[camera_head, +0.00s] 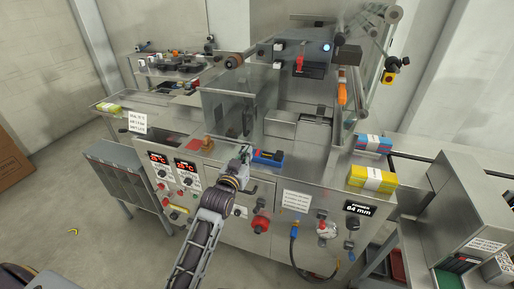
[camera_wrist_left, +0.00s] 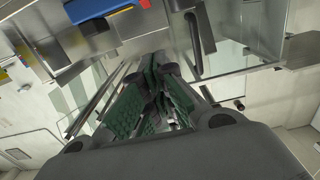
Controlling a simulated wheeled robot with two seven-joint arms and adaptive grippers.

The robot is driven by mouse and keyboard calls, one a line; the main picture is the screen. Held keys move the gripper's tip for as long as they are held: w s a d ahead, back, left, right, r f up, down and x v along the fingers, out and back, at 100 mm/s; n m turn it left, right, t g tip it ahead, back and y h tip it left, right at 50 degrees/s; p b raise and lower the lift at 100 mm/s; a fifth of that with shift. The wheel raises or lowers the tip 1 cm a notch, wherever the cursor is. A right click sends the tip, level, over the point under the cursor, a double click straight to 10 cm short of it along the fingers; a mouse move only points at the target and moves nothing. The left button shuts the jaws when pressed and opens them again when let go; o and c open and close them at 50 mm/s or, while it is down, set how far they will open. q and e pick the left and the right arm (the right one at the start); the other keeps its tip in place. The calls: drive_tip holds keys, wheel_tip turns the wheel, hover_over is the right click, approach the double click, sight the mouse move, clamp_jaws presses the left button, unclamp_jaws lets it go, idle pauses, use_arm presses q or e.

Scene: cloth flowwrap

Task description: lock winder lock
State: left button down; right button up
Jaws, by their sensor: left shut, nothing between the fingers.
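My left gripper (camera_head: 246,152) is in front of the metal packing machine, at the height of its front edge. Its fingers are shut and empty; they also show in the left wrist view (camera_wrist_left: 155,88). A blue and black tool (camera_head: 268,157) lies on the ledge just right of the gripper; its blue part shows at the top of the left wrist view (camera_wrist_left: 100,8). A black lever-like handle (camera_wrist_left: 194,45) is beyond the fingers in the left wrist view. I cannot tell which part is the winder lock. My right gripper is not in view.
A red knob (camera_head: 261,221) and a hanging blue-ended hose (camera_head: 293,247) are on the machine front. Red digital displays (camera_head: 159,158) are to the left. Yellow packs (camera_head: 371,179) lie on the right ledge. A clear guard panel (camera_head: 226,112) stands behind the gripper. Floor is free at front left.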

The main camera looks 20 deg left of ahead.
use_arm(q)
drive_tip(key=shift+w, duration=0.1)
drive_tip(key=p, duration=0.1)
hover_over(258, 151)
drive_tip(key=s, duration=0.3)
drive_tip(key=shift+w+f, duration=0.15)
drive_tip(key=shift+w, duration=0.1)
drive_tip(key=shift+w+f, duration=0.2)
drive_tip(key=shift+w, duration=0.05)
drive_tip(key=shift+w+f+p, duration=0.2)
drive_tip(key=shift+f+p, duration=0.05)
drive_tip(key=shift+f, duration=0.65)
drive_tip(key=shift+w+f+p, duration=0.15)
drive_tip(key=shift+f+p, duration=0.05)
drive_tip(key=shift+f, duration=0.7)
drive_tip(key=shift+f, duration=0.1)
drive_tip(key=shift+w+f, duration=0.2)
drive_tip(key=shift+w+p, duration=0.45)
drive_tip(key=shift+p, duration=0.25)
drive_tip(key=shift+f, duration=0.1)
